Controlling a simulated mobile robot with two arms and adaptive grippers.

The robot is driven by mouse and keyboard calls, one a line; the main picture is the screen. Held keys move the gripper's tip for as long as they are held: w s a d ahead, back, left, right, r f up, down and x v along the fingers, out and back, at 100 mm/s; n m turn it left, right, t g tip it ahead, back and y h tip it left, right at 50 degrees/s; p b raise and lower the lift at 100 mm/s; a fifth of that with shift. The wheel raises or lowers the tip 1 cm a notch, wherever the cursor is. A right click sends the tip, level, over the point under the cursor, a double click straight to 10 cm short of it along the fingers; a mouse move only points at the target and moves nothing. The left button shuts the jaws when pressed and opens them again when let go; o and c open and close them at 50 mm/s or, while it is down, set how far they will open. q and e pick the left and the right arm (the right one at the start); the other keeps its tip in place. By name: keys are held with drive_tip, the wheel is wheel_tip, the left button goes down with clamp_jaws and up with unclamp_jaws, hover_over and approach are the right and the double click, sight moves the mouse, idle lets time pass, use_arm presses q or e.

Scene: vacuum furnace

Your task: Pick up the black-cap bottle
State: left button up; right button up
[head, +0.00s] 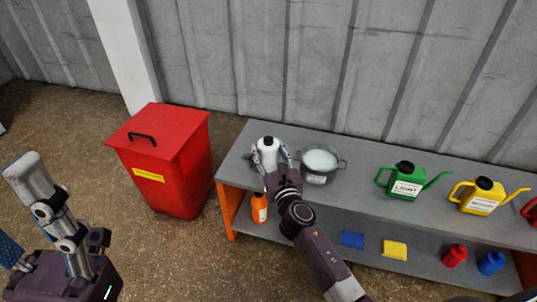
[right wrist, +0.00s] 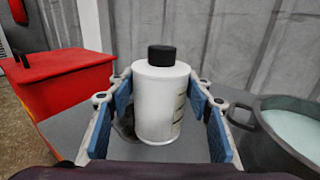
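The black-cap bottle (right wrist: 158,100) is white with a black cap and a label on its right side. It stands upright on the grey table, and its white body (head: 267,150) also shows in the head view. My right gripper (head: 268,158) reaches over the tabletop with its fingers on both sides of the bottle. In the right wrist view the blue finger pads (right wrist: 162,105) flank the bottle, spread apart; firm contact does not show. My left gripper (head: 65,235) is at the lower left, away from the table and partly cut off, with nothing visibly held.
A pot of pale liquid (head: 320,160) stands close right of the bottle. Green (head: 404,180) and yellow (head: 483,195) cans stand farther right. A red bin (head: 175,175) is left of the table (head: 235,165). An orange bottle (head: 259,208), cloths and small containers sit on the lower shelf.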

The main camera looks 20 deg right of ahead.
drive_tip(key=c, duration=0.7)
drive_tip(key=shift+c, duration=0.9)
drive_tip(key=shift+r, duration=0.15)
